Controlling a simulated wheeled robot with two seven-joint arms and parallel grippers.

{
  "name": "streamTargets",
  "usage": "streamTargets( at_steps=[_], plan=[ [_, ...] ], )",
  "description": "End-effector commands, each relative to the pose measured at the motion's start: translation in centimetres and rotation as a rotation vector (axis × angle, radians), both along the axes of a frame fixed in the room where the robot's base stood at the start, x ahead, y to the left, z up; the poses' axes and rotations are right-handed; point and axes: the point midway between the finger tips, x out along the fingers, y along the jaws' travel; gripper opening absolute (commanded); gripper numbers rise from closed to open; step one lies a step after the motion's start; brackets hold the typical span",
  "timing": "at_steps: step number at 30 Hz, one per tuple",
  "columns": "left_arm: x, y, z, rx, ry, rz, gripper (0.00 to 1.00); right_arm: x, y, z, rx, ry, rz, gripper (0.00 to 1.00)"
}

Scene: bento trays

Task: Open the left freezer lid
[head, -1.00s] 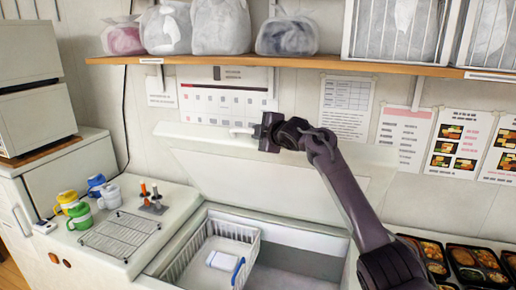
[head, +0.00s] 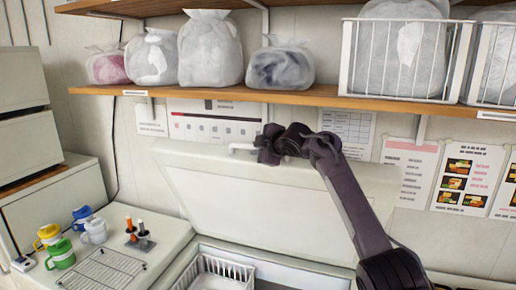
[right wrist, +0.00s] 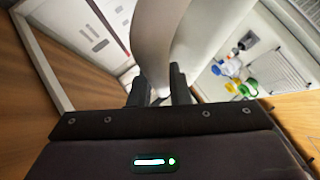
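The left freezer lid (head: 270,204) is a white panel. It stands raised and steeply tilted towards the back wall in the head view. Its pale handle (head: 240,148) is at the top edge. My right gripper (head: 262,150) is at this handle. In the right wrist view the right gripper (right wrist: 159,92) has the curved white handle (right wrist: 157,45) between its fingers, with both fingers close against it. The freezer opening below is uncovered, with a white wire basket (head: 222,268) inside. My left gripper is out of view.
A wooden shelf (head: 300,95) with bagged items and wire baskets runs above the lid. A calendar (head: 215,125) hangs behind it.

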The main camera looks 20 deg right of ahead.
Motion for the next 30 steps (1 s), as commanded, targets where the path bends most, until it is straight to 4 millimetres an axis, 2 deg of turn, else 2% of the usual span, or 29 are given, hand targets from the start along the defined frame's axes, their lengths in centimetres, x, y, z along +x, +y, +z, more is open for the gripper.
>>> streamTargets(
  at_steps=[1, 5, 16, 20, 24, 30],
  plan=[
    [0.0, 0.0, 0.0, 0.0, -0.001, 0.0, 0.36, 0.0, -0.1, -0.6, -0.003, 0.011, -0.003, 0.21],
    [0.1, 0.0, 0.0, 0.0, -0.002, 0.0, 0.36, 0.0, -0.1, -0.5, -0.004, 0.009, -0.003, 0.38],
    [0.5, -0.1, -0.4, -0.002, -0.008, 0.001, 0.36, -0.4, -0.2, -0.5, -0.002, 0.008, -0.002, 0.38],
    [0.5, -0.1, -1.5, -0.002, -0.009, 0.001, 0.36, -1.7, -0.6, 0.0, -0.003, 0.004, -0.002, 0.38],
    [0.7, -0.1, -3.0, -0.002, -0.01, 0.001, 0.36, -4.0, -1.2, 1.2, -0.002, -0.002, -0.002, 0.38],
    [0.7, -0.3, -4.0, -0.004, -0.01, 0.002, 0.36, -6.5, -1.8, 2.7, -0.002, -0.003, -0.001, 0.38]
  ],
)
